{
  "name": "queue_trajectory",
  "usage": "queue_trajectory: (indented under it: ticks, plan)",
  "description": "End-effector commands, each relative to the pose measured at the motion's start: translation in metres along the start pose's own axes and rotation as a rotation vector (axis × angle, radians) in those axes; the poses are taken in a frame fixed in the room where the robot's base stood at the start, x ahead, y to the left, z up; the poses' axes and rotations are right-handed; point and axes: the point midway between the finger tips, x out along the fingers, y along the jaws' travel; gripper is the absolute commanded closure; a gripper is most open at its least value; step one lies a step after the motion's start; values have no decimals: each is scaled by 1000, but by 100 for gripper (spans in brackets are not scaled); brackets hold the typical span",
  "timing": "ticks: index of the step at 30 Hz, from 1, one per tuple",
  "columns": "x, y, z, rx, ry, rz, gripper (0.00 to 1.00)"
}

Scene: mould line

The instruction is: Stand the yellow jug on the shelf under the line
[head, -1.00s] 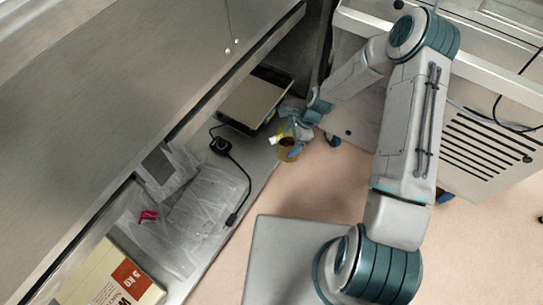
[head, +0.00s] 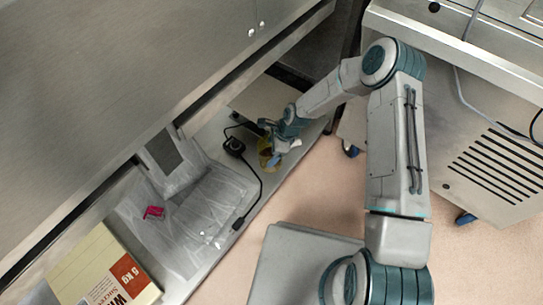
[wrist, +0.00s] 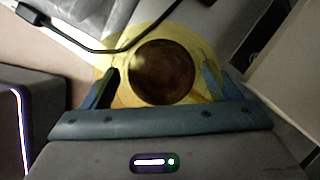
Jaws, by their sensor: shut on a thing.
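The yellow jug (head: 265,152) is at the low shelf (head: 212,138) under the line, partly hidden by my gripper (head: 270,140) in the head view. The wrist view looks down into the jug (wrist: 117,98), with its round, dark brown opening facing the camera. My gripper (wrist: 165,92) is shut on the jug, one finger on each side. The jug appears over the shelf, near its front edge. I cannot tell whether its base touches the shelf.
A black cable with a round puck (head: 234,146) lies just left of the jug. Clear plastic bags (head: 205,205) with a pink item (head: 153,212) and a box (head: 100,268) lie further along. A flat board-like item (head: 255,100) is behind.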

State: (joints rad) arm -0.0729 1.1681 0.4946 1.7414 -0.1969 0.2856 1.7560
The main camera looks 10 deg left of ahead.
Motion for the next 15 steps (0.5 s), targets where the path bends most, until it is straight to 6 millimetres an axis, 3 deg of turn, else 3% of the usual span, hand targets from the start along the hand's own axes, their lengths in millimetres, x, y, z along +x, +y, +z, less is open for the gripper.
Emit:
queue_trajectory:
  ticks: [6, 15]
  plan:
    - [31, 0, -14, 2, -1, -1, 59]
    - [31, 0, -14, 1, -1, -1, 59]
